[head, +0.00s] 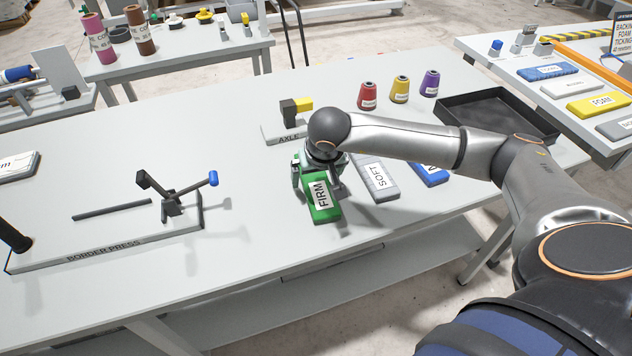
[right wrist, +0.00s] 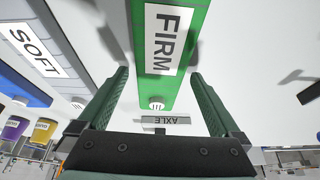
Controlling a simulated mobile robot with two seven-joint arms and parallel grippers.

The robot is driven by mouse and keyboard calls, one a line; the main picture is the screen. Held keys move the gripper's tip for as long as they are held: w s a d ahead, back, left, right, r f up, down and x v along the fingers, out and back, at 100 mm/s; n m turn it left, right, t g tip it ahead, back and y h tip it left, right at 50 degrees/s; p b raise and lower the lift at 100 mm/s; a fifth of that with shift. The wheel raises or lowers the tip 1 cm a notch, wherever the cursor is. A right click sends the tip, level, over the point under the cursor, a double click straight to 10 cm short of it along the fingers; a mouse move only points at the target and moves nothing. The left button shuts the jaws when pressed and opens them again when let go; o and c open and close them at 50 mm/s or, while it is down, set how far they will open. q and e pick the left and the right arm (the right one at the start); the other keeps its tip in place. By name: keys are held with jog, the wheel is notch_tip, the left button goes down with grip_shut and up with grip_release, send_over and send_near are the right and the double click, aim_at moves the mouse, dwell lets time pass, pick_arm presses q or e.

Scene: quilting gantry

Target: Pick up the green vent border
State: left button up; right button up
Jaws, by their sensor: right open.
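The green vent border (head: 322,211), a flat green block labelled FIRM, lies on the grey table. It also fills the upper middle of the right wrist view (right wrist: 172,85), with a round white vent near its close end. My right gripper (head: 317,176) is over the border's far end in the head view. In the right wrist view its fingers (right wrist: 160,74) are open, one on each side of the border, with visible gaps. The gripper partly hides the far end in the head view. My left gripper does not show.
A grey SOFT block (head: 377,182) and a blue block (head: 430,172) lie right of the border. The AXLE stand (head: 283,131) is behind it. The border press (head: 120,243) is left. A red cone (head: 367,97) and black tray (head: 497,112) stand behind. The table's front edge is close.

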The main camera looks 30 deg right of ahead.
jog(key=shift+f, duration=0.15)
jog(key=c, duration=1.3)
